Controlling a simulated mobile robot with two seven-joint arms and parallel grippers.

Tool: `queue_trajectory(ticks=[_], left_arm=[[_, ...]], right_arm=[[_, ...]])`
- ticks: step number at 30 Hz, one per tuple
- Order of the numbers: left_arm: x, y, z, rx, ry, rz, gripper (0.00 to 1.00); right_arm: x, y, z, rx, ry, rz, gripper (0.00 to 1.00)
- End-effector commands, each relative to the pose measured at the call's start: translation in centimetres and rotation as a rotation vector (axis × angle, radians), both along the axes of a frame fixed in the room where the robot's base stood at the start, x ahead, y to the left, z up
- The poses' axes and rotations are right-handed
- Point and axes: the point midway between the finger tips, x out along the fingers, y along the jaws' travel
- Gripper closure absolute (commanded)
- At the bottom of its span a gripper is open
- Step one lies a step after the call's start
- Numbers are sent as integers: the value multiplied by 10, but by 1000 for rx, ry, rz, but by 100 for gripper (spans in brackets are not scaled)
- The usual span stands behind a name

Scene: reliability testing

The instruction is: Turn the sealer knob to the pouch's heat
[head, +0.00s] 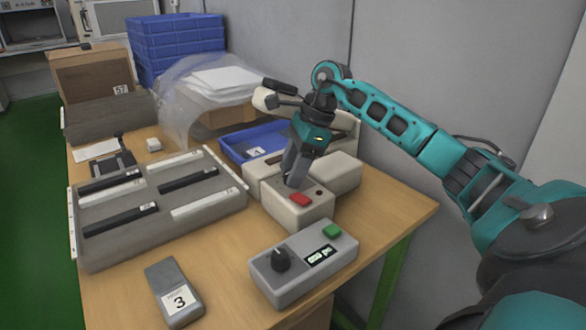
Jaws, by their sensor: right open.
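The beige sealer (305,213) stands on the right of the table, with a red button (300,200) and a small dark round spot on its front block. My right gripper (291,180) points down at the top of this block, just behind the red button. It is open; its fingers hide what lies between them, so I cannot tell whether a knob is there or whether they touch it. A grey control box (305,262) in front carries a black knob (280,259), a small lit display and a green button. My left gripper is out of view.
A grey slotted rack (160,212) with dark and white strips fills the left. A grey block labelled 3 (174,291) lies at the front. A blue tray (240,146), clear plastic bags (183,98) and stacked blue crates (176,45) are behind.

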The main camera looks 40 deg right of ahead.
Motion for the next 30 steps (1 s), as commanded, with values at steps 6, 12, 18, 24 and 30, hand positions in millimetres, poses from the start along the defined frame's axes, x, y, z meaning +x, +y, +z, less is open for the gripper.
queue_trajectory(ticks=[6,12,18,24,30], left_arm=[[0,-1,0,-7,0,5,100],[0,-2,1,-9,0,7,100],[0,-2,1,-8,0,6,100],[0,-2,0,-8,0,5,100],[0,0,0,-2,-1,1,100]], right_arm=[[0,0,0,0,-1,0,44],[0,0,0,0,-1,0,61],[0,0,0,0,-1,0,80],[0,0,0,0,-1,0,98],[0,0,0,-1,-1,-16,98]])
